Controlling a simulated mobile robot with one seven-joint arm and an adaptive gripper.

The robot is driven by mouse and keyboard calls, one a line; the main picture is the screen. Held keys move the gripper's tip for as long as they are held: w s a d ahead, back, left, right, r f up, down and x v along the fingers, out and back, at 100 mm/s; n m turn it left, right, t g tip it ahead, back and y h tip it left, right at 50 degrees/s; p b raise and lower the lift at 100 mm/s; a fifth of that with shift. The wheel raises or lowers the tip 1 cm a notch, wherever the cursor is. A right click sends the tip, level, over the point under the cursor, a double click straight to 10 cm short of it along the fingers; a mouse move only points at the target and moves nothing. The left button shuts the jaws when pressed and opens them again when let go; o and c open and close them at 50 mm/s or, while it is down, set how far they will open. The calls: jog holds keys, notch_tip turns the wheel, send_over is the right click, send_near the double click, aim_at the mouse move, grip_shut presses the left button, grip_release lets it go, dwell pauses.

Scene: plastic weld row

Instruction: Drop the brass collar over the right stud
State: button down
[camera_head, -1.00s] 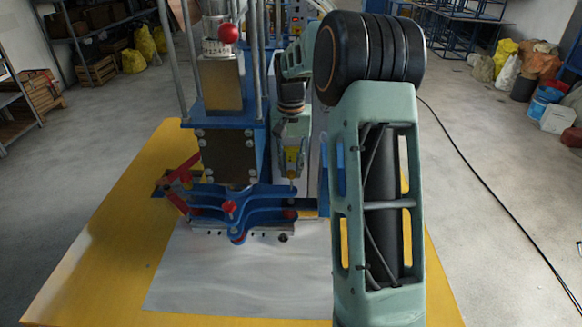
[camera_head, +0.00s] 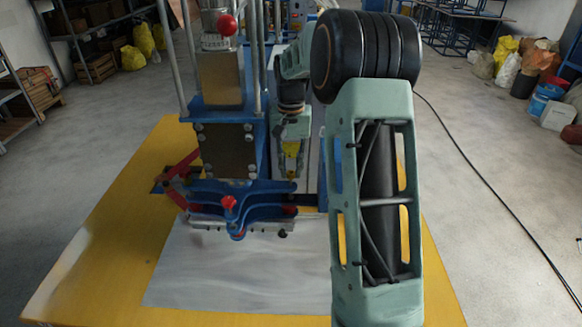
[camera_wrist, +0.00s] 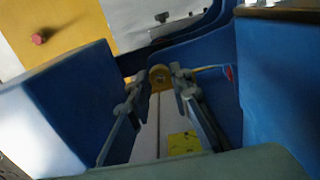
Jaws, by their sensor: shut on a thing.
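My gripper (camera_head: 291,172) is behind the right part of the blue clamp in the head view, pointing down. The collar does not show in the head view. I cannot make out the right stud in either view, so the collar's position relative to it cannot be told.
The blue clamp (camera_head: 259,213) with a red knob (camera_head: 228,202) stands close in front of my gripper. The tall press block (camera_head: 227,150) stands to its left. The silver plate (camera_head: 240,275) on the yellow table (camera_head: 85,275) is bare at the front. Blue walls crowd the wrist view.

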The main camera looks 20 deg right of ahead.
jog(key=shift+f, duration=0.2)
jog(key=shift+f+b, duration=0.55)
jog(key=shift+f, duration=0.15)
jog(key=shift+f, duration=0.4)
dwell(1.3)
jog(key=c, duration=1.7)
grip_release()
jog(key=shift+o, duration=0.6)
jog(key=o, duration=0.3)
